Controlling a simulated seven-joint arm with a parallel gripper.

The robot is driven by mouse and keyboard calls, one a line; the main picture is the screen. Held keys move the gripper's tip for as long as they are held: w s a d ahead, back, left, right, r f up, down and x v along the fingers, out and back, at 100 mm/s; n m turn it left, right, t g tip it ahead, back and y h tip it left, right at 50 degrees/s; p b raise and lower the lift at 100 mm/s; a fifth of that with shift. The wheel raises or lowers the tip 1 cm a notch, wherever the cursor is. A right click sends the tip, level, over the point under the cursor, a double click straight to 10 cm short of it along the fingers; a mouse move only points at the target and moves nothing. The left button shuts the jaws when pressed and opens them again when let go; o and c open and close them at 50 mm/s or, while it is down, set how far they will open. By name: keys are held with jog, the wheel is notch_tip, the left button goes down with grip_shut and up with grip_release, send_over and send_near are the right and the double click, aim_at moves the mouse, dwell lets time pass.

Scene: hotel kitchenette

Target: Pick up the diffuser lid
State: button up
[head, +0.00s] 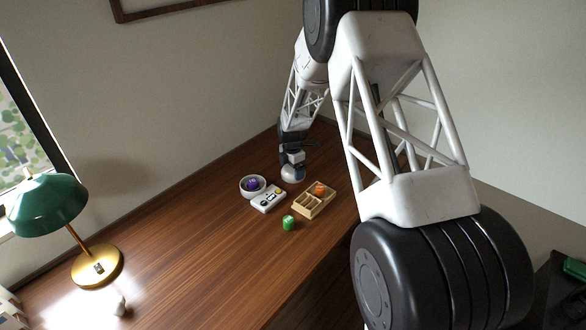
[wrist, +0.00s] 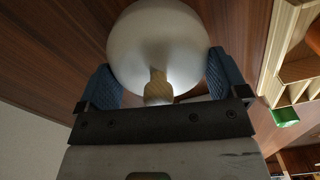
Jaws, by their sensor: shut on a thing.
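The diffuser lid is a pale, rounded, silvery dome (wrist: 160,40) with a narrow tan stem or neck toward my gripper, seen large in the wrist view. My gripper (wrist: 160,85) has its blue fingers on both sides of the dome and is shut on it. In the head view my gripper (head: 291,166) is over the far part of the wooden desk, with the pale dome (head: 292,175) just below it. I cannot tell whether the dome touches the desk or what is under it.
Near my gripper are a bowl (head: 245,192) with a purple item, a small white device (head: 268,200), a wooden divided tray (head: 325,208) with an orange item and a green object (head: 288,223). A green lamp (head: 46,207) stands left. The desk's middle (head: 190,240) is clear.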

jog(key=shift+r, duration=0.15)
notch_tip(320, 180, up, 10)
jog(key=shift+f, duration=0.15)
dwell(0.4)
jog(key=shift+a, duration=0.1)
dwell(0.5)
jog(key=r, duration=0.1)
send_over(251, 181)
dwell(0.3)
jog(key=shift+f, duration=0.25)
jog(key=shift+f, duration=2.95)
jog(key=shift+f, duration=0.15)
dwell(1.1)
jog(key=o, duration=0.6)
